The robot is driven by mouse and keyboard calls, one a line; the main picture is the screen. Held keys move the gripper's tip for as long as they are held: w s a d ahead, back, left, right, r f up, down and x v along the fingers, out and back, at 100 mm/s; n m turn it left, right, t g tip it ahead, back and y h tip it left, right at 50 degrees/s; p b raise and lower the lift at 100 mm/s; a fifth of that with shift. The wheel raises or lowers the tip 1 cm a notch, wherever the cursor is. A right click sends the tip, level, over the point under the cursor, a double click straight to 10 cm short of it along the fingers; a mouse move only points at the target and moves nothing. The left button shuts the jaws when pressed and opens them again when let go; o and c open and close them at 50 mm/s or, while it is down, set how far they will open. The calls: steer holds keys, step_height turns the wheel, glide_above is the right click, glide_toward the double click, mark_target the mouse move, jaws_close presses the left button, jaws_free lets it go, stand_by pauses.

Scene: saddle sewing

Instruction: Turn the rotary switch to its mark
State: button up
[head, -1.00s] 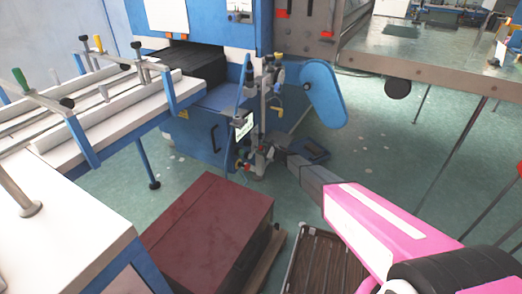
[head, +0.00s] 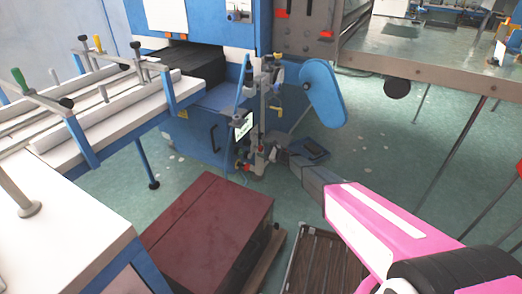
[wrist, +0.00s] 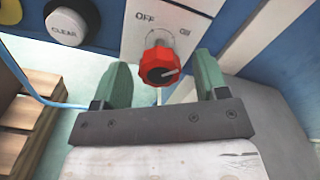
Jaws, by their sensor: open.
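The rotary switch is a red knob (wrist: 160,66) on a white plate (wrist: 185,18) marked OFF at the left and ON at the right, in the wrist view. My gripper (wrist: 163,74) is open, with one green finger on each side of the knob. Gaps show between the fingers and the knob, so it is not clamped. In the head view the knob cannot be made out clearly near the end of my arm.
A white CLEAR button (wrist: 66,27) sits left of the plate. A blue cable (wrist: 40,100) runs below it, near wooden slats (wrist: 28,105). In the head view, a dark red box (head: 205,225) and a brown crate (head: 322,262) stand on the floor near my arm.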

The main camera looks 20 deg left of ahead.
steer(key=s+d, duration=0.1)
steer(key=d, duration=0.8)
steer(key=shift+s, duration=0.25)
steer(key=s+d+r+n+g+h, duration=0.1)
steer(key=s+d+r+n+h, duration=0.3)
steer(key=s+d, duration=0.5)
steer(key=s+d+r+n+g+h, duration=0.1)
steer(key=s+d+r+n+h, duration=0.4)
steer(key=d, duration=1.7)
steer(key=s+d+r+n+h, duration=0.5)
steer(key=s+d+r+h, duration=0.2)
steer(key=s+d, duration=0.6)
steer(key=d+h, duration=0.1)
steer(key=d, duration=0.2)
steer(key=shift+s+d+g+h, duration=0.15)
steer(key=shift+d+g+h, duration=0.15)
steer(key=shift+g+h, duration=0.1)
